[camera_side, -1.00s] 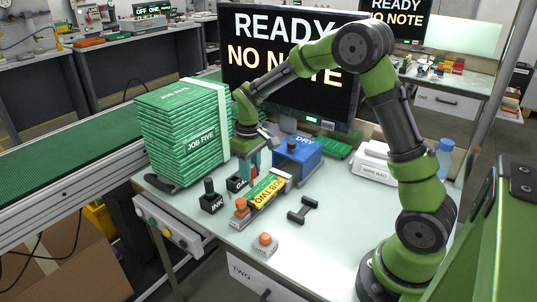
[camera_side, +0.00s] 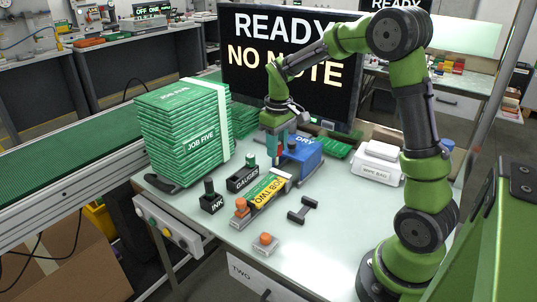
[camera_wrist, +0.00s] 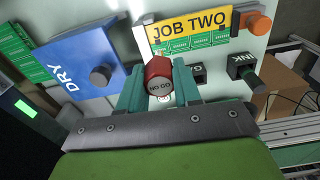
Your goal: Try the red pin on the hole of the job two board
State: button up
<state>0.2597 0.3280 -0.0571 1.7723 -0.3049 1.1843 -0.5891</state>
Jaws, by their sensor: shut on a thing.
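My gripper (camera_wrist: 159,88) is shut on the red pin (camera_wrist: 158,72), whose end facing the wrist camera reads NO GO. In the side view my gripper (camera_side: 278,146) is raised above the table, behind the job two board (camera_side: 266,189) and in front of the blue DRY box. The board, with its yellow label, also shows in the wrist view (camera_wrist: 188,29), beyond the pin. The dark GAUGES block (camera_side: 241,179) holds a green-topped pin (camera_side: 250,160).
The blue DRY box (camera_side: 307,160) stands close to the gripper's right. The INK block (camera_side: 211,203) is at the left, near the tall JOB FIVE stack (camera_side: 186,135). A dark handle-like piece (camera_side: 302,210) lies to the right of the board.

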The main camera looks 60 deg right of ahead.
aim_at(276, 163)
jog(key=shift+w+d+r, duration=0.3)
jog(key=shift+w+r, duration=0.05)
jog(key=shift+r, duration=0.25)
jog(key=shift+n, duration=0.3)
jog(key=shift+s+a+f, duration=0.1)
jog(key=shift+f, duration=2.8)
jog(key=shift+f, duration=0.6)
jog(key=shift+r, duration=3.6)
jog(key=shift+a+f, duration=0.1)
